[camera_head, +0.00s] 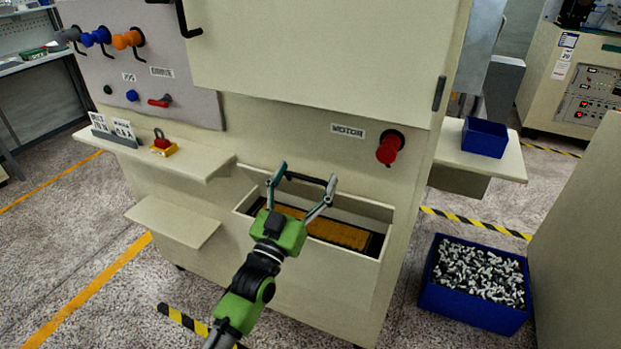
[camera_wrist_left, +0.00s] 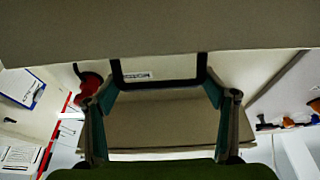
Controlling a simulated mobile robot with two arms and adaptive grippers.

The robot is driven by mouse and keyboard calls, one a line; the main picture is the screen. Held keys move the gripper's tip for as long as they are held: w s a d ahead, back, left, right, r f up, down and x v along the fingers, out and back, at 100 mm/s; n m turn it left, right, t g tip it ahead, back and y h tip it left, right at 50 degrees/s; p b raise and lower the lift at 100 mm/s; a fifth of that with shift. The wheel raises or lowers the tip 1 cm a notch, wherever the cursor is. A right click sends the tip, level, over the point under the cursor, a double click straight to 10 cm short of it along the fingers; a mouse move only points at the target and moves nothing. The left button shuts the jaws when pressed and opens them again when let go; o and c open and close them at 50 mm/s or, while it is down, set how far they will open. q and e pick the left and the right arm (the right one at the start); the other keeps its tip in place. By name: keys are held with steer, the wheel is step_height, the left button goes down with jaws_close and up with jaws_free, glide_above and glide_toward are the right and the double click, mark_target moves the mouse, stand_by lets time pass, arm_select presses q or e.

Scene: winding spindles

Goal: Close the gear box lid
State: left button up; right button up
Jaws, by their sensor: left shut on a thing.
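The gear box (camera_head: 318,281) is a beige box low on the machine's front. It is open at the top, and a dark interior with an orange-brown part (camera_head: 338,232) shows inside. A beige panel that seems to be its lid stands behind the opening; its exact angle is hard to tell. A black handle (camera_head: 306,179) lies between the fingertips of my left gripper (camera_head: 303,184). In the left wrist view the black U-shaped handle (camera_wrist_left: 160,83) spans between the two fingers, which are shut on it near its ends. My right gripper is out of view.
A red knob (camera_head: 390,147) sits right of the opening. Small shelves (camera_head: 178,222) jut out at the left. A large panel (camera_head: 320,60) hangs above. A blue bin (camera_head: 475,310) of metal parts stands on the floor at right, and a small blue bin (camera_head: 484,138) on a side shelf.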

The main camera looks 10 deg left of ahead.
arm_select(q)
steer(key=shift+s+a+f, duration=0.25)
steer(key=shift+s+f, duration=0.5)
steer(key=shift+s, duration=0.1)
steer(key=shift+s+f, duration=0.2)
steer(key=shift+f, duration=0.05)
